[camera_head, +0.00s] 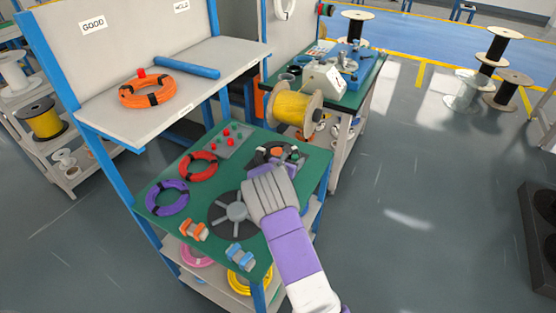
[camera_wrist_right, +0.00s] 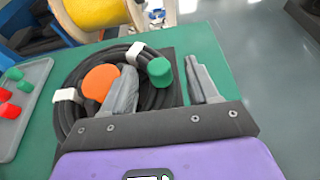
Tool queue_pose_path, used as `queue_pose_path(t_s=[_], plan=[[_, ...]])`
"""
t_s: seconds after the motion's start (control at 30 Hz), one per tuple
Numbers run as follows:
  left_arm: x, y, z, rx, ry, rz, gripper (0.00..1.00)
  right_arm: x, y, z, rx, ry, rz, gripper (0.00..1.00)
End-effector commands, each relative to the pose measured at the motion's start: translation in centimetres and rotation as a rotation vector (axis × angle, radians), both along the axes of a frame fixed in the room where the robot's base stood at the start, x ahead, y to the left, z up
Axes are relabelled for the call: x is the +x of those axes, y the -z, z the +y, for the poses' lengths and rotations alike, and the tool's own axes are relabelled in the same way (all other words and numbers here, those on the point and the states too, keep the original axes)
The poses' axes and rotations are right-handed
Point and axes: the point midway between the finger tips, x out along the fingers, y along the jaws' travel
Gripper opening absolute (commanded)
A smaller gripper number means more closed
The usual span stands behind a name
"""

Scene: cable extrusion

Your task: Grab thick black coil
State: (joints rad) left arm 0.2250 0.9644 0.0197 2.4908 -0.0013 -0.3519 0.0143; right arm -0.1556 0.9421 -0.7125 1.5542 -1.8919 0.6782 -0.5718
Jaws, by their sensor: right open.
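The thick black coil (camera_wrist_right: 73,107) lies flat on the green worktable, bound with white ties. In the head view the coil (camera_head: 262,158) is partly covered by my right gripper (camera_head: 268,166). An orange round piece (camera_wrist_right: 101,83) and a green cap (camera_wrist_right: 160,72) show within or over the coil. In the right wrist view my right gripper (camera_wrist_right: 163,88) is open. Its left finger is over the coil and its right finger is over bare table to the right of it. I cannot tell whether the fingers touch the coil. My left gripper is not in view.
A red coil (camera_head: 198,166), a purple coil (camera_head: 167,198) and a dark reel (camera_head: 219,216) lie on the green table (camera_head: 160,218). A grey tray (camera_head: 222,143) holds red and green pieces. A yellow spool (camera_head: 292,108) stands behind. A shelf (camera_head: 200,90) with an orange coil rises at left.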

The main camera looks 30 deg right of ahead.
Motion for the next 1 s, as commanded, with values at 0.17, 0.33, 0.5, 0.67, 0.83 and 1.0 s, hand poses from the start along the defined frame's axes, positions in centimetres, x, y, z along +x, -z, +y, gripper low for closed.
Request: queue_pose_path(t_s=[0.17, 0.33, 0.5, 0.67, 0.83, 1.0], plan=[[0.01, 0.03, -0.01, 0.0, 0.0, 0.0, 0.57, 0.17, 0.04, -0.27, 0.0, -0.001, 0.0, 0.59], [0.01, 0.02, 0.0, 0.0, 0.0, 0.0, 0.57, 0.16, 0.03, -0.24, 0.0, -0.001, 0.0, 0.47], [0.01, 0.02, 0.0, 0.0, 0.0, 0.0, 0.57, 0.15, 0.03, -0.22, 0.001, -0.001, -0.001, 0.21], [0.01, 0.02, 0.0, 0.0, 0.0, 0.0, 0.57, 0.15, 0.03, -0.22, 0.001, -0.001, -0.001, 0.0], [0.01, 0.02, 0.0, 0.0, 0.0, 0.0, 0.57, 0.19, -0.12, -0.25, -0.001, 0.0, -0.004, 0.0], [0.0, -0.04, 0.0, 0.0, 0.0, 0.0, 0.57, 0.2, -0.27, -0.25, -0.001, 0.0, -0.005, 0.0]])
